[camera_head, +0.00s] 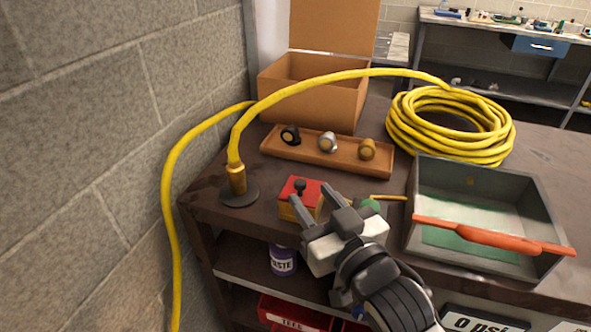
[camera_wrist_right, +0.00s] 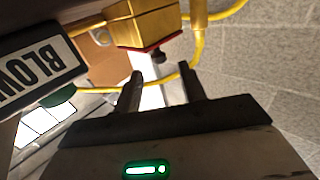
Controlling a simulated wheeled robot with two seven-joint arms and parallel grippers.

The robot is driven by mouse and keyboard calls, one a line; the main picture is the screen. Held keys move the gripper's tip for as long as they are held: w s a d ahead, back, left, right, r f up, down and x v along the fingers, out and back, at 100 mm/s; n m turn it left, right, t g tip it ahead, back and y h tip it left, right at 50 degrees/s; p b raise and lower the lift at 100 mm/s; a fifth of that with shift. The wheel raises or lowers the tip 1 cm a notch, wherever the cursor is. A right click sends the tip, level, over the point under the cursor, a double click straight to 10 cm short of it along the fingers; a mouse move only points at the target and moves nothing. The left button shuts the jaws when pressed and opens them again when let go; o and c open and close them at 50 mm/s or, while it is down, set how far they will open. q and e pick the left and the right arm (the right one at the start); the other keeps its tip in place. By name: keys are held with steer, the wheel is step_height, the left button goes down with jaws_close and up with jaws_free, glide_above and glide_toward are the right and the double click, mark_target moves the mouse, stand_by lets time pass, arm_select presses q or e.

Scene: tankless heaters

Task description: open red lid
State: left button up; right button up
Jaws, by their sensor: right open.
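The red lid (camera_head: 306,184) is shut on a small yellow box (camera_head: 290,212) near the front edge of the dark table. A black knob (camera_head: 299,186) stands on the lid. My right gripper (camera_head: 315,199) is open and empty, just in front of the box, and partly covers it in the head view. In the right wrist view, which looks turned over, the yellow box (camera_wrist_right: 146,24), red lid (camera_wrist_right: 143,47) and black knob (camera_wrist_right: 158,56) lie just beyond the open fingertips (camera_wrist_right: 163,74). The fingers appear apart from the knob. My left gripper is not in view.
A yellow hose (camera_head: 310,86) arches from a brass fitting (camera_head: 236,179) to a coil (camera_head: 450,150). A wooden tray (camera_head: 345,165) with three fittings lies behind the box. A grey bin (camera_head: 480,180) with an orange-handled tool (camera_head: 480,234) is right. A block wall (camera_head: 100,110) bounds the left.

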mark_target(303, 185)
steer(key=x, duration=0.7)
steer(key=shift+w, duration=0.2)
jaws_close()
